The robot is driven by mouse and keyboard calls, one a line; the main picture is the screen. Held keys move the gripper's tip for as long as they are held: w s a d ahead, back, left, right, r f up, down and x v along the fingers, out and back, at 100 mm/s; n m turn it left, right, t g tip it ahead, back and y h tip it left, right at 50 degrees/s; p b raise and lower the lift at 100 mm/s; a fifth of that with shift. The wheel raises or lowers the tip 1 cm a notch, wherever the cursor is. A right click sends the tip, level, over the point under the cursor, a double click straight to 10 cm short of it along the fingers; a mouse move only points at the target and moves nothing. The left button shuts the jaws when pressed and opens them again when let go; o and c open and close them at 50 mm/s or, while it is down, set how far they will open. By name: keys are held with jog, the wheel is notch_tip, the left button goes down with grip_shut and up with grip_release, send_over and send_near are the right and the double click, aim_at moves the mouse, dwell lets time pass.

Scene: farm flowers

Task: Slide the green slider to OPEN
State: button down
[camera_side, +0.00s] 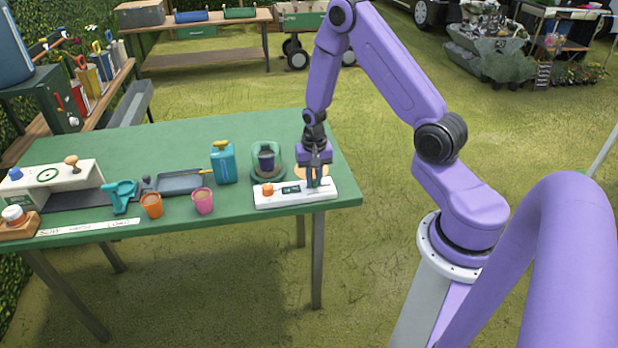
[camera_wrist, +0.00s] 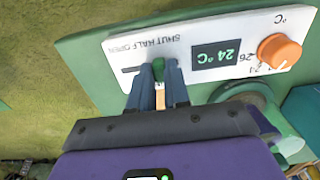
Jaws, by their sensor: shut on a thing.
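The white control panel (camera_side: 270,200) lies at the right front of the green table. In the wrist view the panel (camera_wrist: 150,58) shows upside down, with SHUT, HALF and OPEN lettering along its far edge. The green slider (camera_wrist: 158,70) stands between my fingertips, and a dark stretch of its slot (camera_wrist: 130,70) shows to its left. My gripper (camera_wrist: 160,82) is shut on the slider; in the side view my gripper (camera_side: 315,184) points down at the panel's right part. The fingers partly hide the slider, so its exact mark is hard to tell.
An orange knob (camera_wrist: 279,51) and a 24 °C display (camera_wrist: 215,56) share the panel. A glass-covered dark pot (camera_side: 267,160) stands behind it. A blue can (camera_side: 223,163), a pink cup (camera_side: 202,201) and an orange cup (camera_side: 151,205) stand left. The table's right edge is close.

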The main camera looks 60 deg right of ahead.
aim_at(329, 184)
jog(key=s+d, duration=0.3)
jog(key=shift+s+d, duration=0.2)
jog(key=c, duration=1.1)
grip_release()
jog(key=shift+r, duration=0.1)
jog(key=shift+w+r, duration=0.1)
jog(key=shift+r, duration=0.5)
notch_tip(329, 184, up, 16)
jog(key=shift+r, duration=0.1)
